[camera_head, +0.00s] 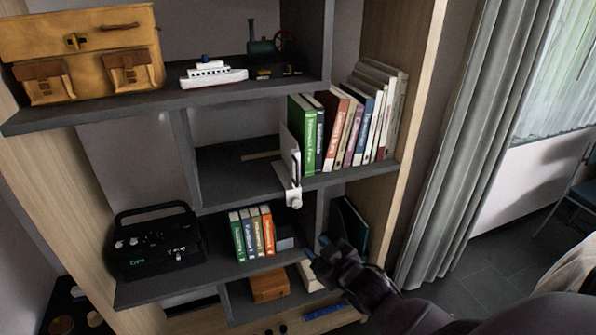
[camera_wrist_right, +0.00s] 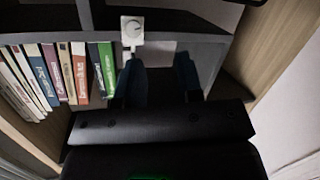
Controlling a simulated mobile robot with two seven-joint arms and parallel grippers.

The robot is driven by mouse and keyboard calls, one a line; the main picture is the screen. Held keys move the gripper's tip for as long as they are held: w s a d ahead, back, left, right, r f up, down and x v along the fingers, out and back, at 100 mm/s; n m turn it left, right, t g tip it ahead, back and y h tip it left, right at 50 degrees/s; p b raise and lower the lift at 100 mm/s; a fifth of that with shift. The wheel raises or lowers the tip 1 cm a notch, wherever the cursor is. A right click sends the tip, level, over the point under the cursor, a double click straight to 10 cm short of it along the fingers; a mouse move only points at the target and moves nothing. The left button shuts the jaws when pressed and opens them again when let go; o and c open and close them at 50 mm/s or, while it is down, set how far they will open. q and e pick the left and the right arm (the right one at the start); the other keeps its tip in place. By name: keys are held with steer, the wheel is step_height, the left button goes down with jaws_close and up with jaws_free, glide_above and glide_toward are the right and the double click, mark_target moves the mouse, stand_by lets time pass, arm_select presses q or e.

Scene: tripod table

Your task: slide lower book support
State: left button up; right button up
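The lower book support shows in the head view as a small grey plate (camera_head: 285,243) to the right of several small upright books (camera_head: 252,233) on the lower shelf. Its front part is hard to make out near my gripper. My right gripper (camera_head: 316,247) is at the front edge of that shelf, just right of the plate. In the right wrist view its two dark blue fingers (camera_wrist_right: 160,82) are apart, with nothing clearly held between them. Whether a finger touches the support cannot be told. My left gripper is out of view.
A white upper book support (camera_head: 291,170) with a knob stands left of the larger books (camera_head: 345,122). A black radio (camera_head: 153,242) sits left on the lower shelf. A wooden box (camera_head: 269,286) is below. A dark book (camera_head: 347,228) leans behind my right arm.

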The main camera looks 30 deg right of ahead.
steer(key=m+t, duration=0.1)
steer(key=t, duration=0.1)
glide_toward(298, 175)
steer(key=f, duration=0.1)
steer(key=shift+m, duration=1.4)
steer(key=shift+h, duration=0.3)
steer(key=w, duration=0.7)
steer(key=w+p, duration=0.1)
steer(key=w, duration=0.2)
steer(key=shift+w+d+r, duration=0.1)
steer(key=shift+w+r, duration=0.15)
steer(key=shift+r, duration=0.05)
jaws_close()
